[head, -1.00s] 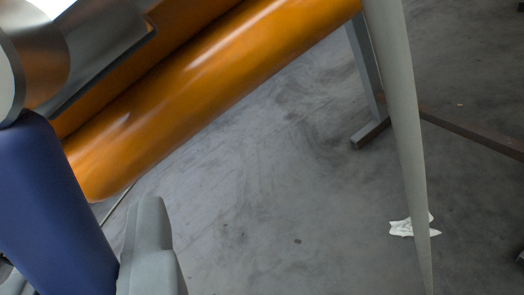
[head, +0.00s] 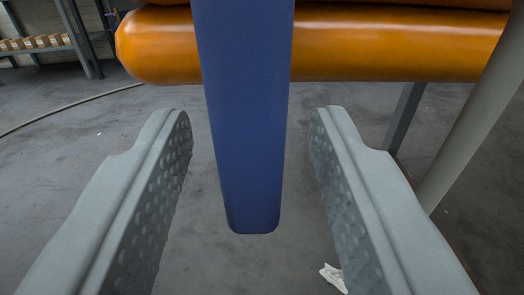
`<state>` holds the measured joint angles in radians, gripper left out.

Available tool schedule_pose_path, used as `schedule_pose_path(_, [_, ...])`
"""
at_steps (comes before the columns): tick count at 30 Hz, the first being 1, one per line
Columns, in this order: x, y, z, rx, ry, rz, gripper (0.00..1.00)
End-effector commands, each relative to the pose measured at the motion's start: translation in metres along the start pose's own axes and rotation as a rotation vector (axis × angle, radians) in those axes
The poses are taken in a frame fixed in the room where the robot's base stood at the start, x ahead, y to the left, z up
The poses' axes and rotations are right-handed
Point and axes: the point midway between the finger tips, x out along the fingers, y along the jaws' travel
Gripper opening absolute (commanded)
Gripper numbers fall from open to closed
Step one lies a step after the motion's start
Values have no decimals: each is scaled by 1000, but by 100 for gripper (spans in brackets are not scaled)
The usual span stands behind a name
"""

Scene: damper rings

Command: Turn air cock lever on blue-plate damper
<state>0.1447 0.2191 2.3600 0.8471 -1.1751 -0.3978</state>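A blue lever-like bar (head: 245,120) hangs down from the top edge in the middle of the head view. Its rounded lower end is free. My gripper (head: 252,125) is open, with one grey dimpled finger on each side of the blue bar. Floor shows in the gaps between the bar and both fingers, so neither appears to touch it. The upper end of the bar is out of the picture. No blue plate can be made out.
Orange rounded cylinders (head: 400,44) lie across behind the blue bar. A grey pole (head: 475,125) slants at the right, near a grey stand leg (head: 404,115). A white scrap (head: 333,277) lies on the floor. Shelving with boxes (head: 35,42) stands far back left.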

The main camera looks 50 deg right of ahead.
Motion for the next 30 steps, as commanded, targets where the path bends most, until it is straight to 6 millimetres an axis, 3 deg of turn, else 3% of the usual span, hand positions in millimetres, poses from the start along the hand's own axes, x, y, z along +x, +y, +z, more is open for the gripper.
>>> schedule_pose_path(16, [-17, 0, 0, 1, 0, 0, 40])
schedule_pose_path(30, [-21, 0, 0, 1, 1, 0, 40])
